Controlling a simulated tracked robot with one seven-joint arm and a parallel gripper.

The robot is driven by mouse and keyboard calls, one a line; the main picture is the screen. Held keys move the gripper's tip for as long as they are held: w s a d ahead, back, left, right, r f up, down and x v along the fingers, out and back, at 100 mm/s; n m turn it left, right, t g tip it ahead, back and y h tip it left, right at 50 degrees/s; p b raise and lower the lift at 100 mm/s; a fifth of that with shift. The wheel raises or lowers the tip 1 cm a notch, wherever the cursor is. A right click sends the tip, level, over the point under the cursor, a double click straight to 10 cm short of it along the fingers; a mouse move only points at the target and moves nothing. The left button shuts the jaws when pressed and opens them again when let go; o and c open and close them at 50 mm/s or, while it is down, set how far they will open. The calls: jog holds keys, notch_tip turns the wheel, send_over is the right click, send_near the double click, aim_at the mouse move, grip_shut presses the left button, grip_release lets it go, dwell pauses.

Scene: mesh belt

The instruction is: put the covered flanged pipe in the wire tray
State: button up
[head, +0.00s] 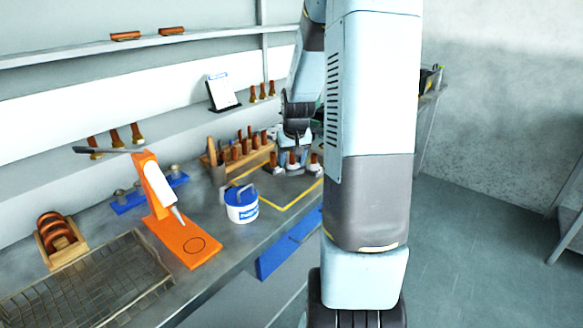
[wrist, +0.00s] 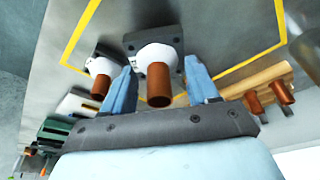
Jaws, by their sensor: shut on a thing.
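My gripper (wrist: 160,70) is shut on a flanged pipe (wrist: 158,60) with a dark square flange, a white cover around its middle and a copper tube. The blue fingers stand on either side of the white part. A similar white-and-copper flanged pipe (wrist: 102,68) stands to the left, outside the fingers. In the head view my gripper (head: 297,138) is low over the yellow-outlined area of the bench, and the held pipe is hard to tell from its neighbours there. The wire tray (head: 136,240) lies at the lower left of the head view and looks empty.
An orange stand (head: 190,250) with a white cartridge and a blue-lidded tub (head: 241,212) stand between my gripper and the tray. A wooden rack (head: 245,162) of copper pieces is beside my gripper. A wooden holder (head: 62,255) with copper rings stands behind the tray.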

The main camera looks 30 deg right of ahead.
jog(key=s+r, duration=0.9)
jog(key=s, duration=0.4)
jog(key=shift+s, duration=0.2)
jog(key=shift+s, duration=0.1)
